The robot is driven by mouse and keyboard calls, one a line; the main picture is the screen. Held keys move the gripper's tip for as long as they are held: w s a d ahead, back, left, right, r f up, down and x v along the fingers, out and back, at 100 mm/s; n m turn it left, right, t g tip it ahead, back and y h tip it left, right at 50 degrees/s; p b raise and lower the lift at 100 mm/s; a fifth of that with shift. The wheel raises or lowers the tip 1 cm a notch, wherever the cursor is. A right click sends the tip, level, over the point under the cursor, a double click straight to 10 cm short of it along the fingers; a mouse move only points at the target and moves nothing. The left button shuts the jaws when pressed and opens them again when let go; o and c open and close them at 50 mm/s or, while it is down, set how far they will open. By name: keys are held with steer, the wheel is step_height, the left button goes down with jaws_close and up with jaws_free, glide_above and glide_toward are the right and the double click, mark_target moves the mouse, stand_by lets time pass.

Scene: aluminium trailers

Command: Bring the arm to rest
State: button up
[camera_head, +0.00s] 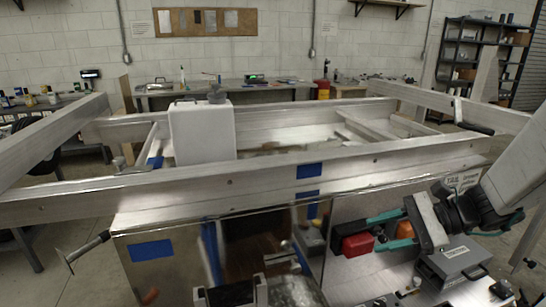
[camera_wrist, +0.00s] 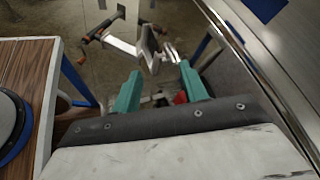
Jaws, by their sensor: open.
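My gripper (camera_head: 374,232) is at the right of the head view, with its two teal fingers pointing left over the metal work surface. In the wrist view the fingers of my gripper (camera_wrist: 160,68) stand apart with a gap between them, and I see nothing held. A red box (camera_head: 357,245) lies just left of the fingertips in the head view; I cannot tell whether they touch. A small red patch (camera_wrist: 181,98) shows near the right finger in the wrist view.
Aluminium trailer frame beams (camera_head: 260,174) cross the head view behind my gripper. A grey labelled box (camera_head: 453,262) sits below the wrist. A white container (camera_head: 202,135) stands behind the front beam. In the wrist view a wooden-topped table (camera_wrist: 30,65) is at left.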

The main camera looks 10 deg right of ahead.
steer(key=s+a+n+g+h, duration=0.1)
steer(key=s+n+g+h, duration=0.4)
steer(key=s+n, duration=0.35)
steer(key=s+a+r+n+t+h, duration=0.2)
steer(key=s+r+n+h, duration=0.4)
steer(key=n+h, duration=0.1)
steer(key=shift+s+n, duration=0.15)
steer(key=shift+n, duration=0.3)
steer(key=shift+a+r, duration=0.1)
